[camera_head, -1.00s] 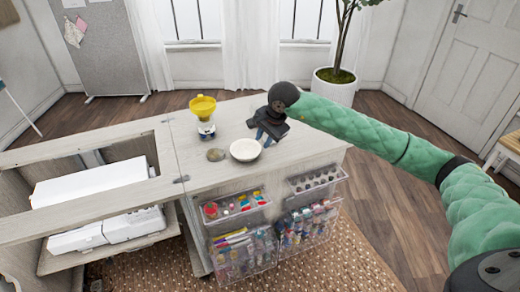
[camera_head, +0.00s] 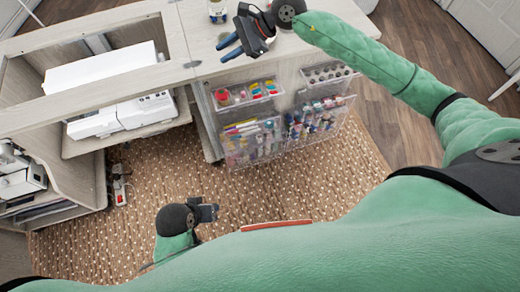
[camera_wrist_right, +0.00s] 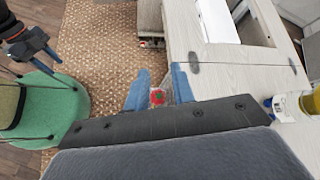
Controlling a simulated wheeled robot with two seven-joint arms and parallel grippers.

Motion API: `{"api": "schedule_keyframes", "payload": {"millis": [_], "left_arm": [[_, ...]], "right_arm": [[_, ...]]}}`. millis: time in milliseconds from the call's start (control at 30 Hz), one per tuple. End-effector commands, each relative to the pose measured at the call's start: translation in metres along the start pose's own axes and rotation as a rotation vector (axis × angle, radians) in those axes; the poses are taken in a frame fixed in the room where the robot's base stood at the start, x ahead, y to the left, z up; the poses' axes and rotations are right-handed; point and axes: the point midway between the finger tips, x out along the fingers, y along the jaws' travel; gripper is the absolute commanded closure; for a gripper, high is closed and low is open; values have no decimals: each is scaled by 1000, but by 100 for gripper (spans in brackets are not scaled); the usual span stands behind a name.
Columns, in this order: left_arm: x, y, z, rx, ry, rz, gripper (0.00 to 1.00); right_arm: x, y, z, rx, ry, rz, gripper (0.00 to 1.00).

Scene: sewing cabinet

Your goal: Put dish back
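The dish, a small white bowl on the cabinet top in the earlier head view, does not show now; my right gripper covers about that place. My right gripper (camera_head: 233,45) is over the cabinet top (camera_head: 195,22) near its front edge, blue fingers apart and nothing visible held. In the right wrist view its fingers (camera_wrist_right: 158,92) are spread, with a red item in a clear bin seen between them. My left gripper (camera_head: 207,213) is low over the rug, away from the cabinet; its blue fingers (camera_wrist_right: 38,53) look apart and empty in the right wrist view.
A white-and-yellow bottle (camera_wrist_right: 290,106) stands on the cabinet top. Clear bins (camera_head: 252,140) of sewing supplies hang on the cabinet front. A white machine (camera_head: 120,115) sits on the lower shelf at left. A power strip (camera_head: 119,185) lies on the patterned rug.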

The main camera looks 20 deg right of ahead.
Motion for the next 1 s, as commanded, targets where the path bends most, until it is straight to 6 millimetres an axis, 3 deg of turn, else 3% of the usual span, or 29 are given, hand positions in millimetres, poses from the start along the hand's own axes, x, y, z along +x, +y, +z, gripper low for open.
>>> {"api": "schedule_keyframes", "payload": {"millis": [100, 200, 333, 467, 567, 767, 867, 1000], "left_arm": [[0, 0, 0, -1, 0, 0, 64], [0, 0, 0, -1, 1, 0, 64], [0, 0, 0, -1, 1, 0, 64], [0, 0, 0, -1, 2, 0, 64], [0, 0, 0, -1, 2, 0, 64], [0, 0, 0, -1, 1, 0, 64], [0, 0, 0, -1, 1, 0, 64], [0, 0, 0, -1, 1, 0, 64]], "right_arm": [[26, 17, 44, 204, -266, -51, 75], [33, 22, 75, 401, -478, -95, 75], [31, 22, 100, 688, -736, -151, 75], [22, 18, 104, 1002, -972, -207, 75], [15, 16, 93, 1260, -1139, -253, 75], [10, 29, 40, 1806, -1422, -360, 75], [15, 48, 5, 2094, -1535, -425, 75], [30, 92, -46, 2506, -1654, -537, 75]]}}
